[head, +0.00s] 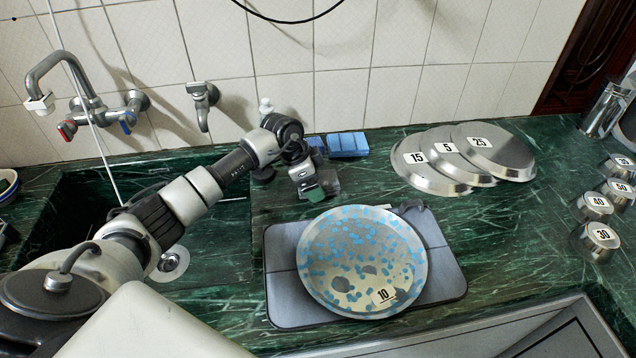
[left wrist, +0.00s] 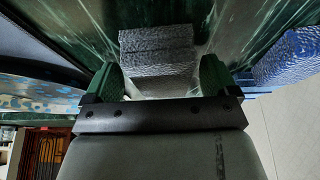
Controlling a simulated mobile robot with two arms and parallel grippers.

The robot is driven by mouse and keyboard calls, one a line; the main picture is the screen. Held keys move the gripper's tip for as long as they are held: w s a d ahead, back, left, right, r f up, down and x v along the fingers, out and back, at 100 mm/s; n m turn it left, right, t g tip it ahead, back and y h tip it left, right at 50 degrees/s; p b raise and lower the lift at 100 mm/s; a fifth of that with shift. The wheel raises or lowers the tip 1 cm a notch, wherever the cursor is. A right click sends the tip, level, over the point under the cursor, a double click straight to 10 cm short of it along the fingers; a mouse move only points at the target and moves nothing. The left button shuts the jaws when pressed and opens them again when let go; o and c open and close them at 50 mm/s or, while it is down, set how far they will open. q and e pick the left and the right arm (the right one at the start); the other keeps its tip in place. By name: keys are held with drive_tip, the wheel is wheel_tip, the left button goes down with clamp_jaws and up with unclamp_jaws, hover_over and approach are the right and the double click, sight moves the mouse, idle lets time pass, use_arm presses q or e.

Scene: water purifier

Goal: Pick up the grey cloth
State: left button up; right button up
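The grey cloth (left wrist: 157,45) is a folded, rough-textured block lying on the green marble counter. In the left wrist view it lies between and just beyond the two green fingertips of my left gripper (left wrist: 160,82). The fingers are spread apart, with a gap showing beside the cloth. In the head view my left gripper (head: 314,192) points down at the counter behind the plate, and the cloth (head: 329,178) is partly hidden by it. I cannot tell whether the fingers touch the cloth. My right gripper is in neither view.
A blue-speckled plate marked 10 (head: 362,262) lies on a grey board (head: 285,285) just in front of the gripper. Blue sponges (head: 348,144) sit close behind, by the wall. Stacked metal lids (head: 490,150) are at the right; a sink (head: 95,200) is at the left.

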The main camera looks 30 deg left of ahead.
use_arm(q)
drive_tip(key=c, duration=0.8)
drive_tip(key=shift+r, duration=0.1)
drive_tip(key=shift+r, duration=0.25)
wheel_tip(320, 180, up, 4)
drive_tip(key=shift+w+f, duration=0.1)
drive_tip(key=shift+f, duration=0.15)
drive_tip(key=s+d+r, duration=0.1)
drive_tip(key=d+r, duration=0.1)
drive_tip(key=d, duration=0.1)
drive_tip(key=s+d+r, duration=0.2)
drive_tip(key=d, duration=0.2)
drive_tip(key=s+d+r+b, duration=0.1)
drive_tip(key=d+r, duration=0.2)
drive_tip(key=shift+s+d, duration=0.25)
drive_tip(key=shift+d, duration=0.15)
drive_tip(key=shift+f, duration=0.1)
